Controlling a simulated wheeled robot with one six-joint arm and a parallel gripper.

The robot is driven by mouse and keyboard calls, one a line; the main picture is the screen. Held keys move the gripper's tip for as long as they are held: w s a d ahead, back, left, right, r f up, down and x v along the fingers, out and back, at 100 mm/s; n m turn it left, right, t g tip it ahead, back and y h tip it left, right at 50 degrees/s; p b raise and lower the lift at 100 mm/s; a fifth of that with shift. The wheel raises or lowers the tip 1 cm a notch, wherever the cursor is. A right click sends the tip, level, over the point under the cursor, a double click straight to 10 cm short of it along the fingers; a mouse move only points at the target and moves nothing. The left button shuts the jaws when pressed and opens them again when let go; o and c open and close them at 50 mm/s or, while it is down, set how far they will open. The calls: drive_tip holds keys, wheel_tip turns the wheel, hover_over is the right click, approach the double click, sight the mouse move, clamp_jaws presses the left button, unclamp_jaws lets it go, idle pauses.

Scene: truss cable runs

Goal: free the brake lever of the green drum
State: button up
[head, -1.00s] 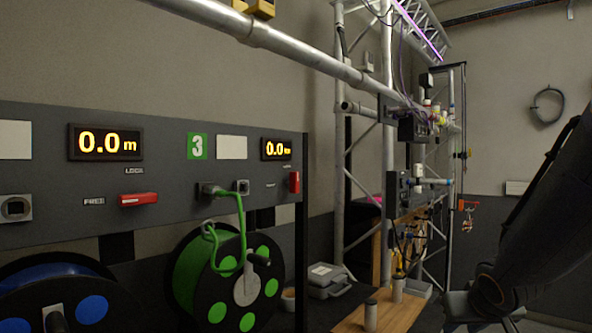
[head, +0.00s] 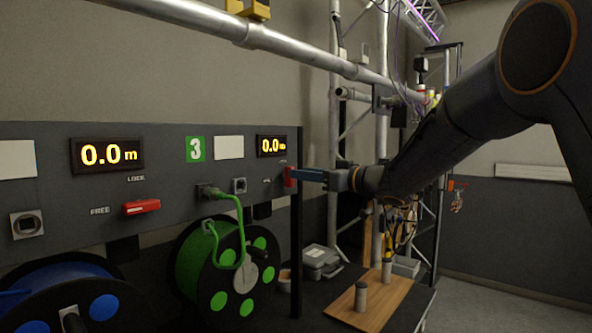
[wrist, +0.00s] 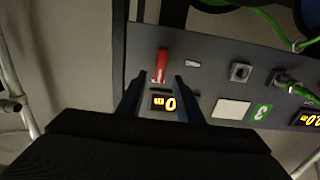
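The green drum (head: 188,262) stands under the grey panel with a green cable on it. Its red brake lever (head: 288,177) is on the panel below the right display, and stands upright, in line with the LOCK side. My gripper (head: 299,174) is in front of the panel at the lever, partly covering it in the head view. In the wrist view the red lever (wrist: 161,66) shows between and just beyond the two open fingertips (wrist: 162,77). The fingers look apart from it; contact cannot be told. The small FREE label (wrist: 193,63) lies beside the lever.
A blue drum (head: 60,290) and its own red lever (head: 141,207), lying sideways, are to the left. The cable plug (head: 208,191) sticks out of the panel. A panel post (head: 296,250) and truss (head: 333,130) stand at right; a pipe (head: 300,65) runs above.

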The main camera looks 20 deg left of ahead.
drive_tip(key=x, duration=0.3)
drive_tip(key=shift+w+a+p, duration=0.15)
drive_tip(key=shift+a+p, duration=0.05)
drive_tip(key=shift+p, duration=0.2)
clamp_jaws()
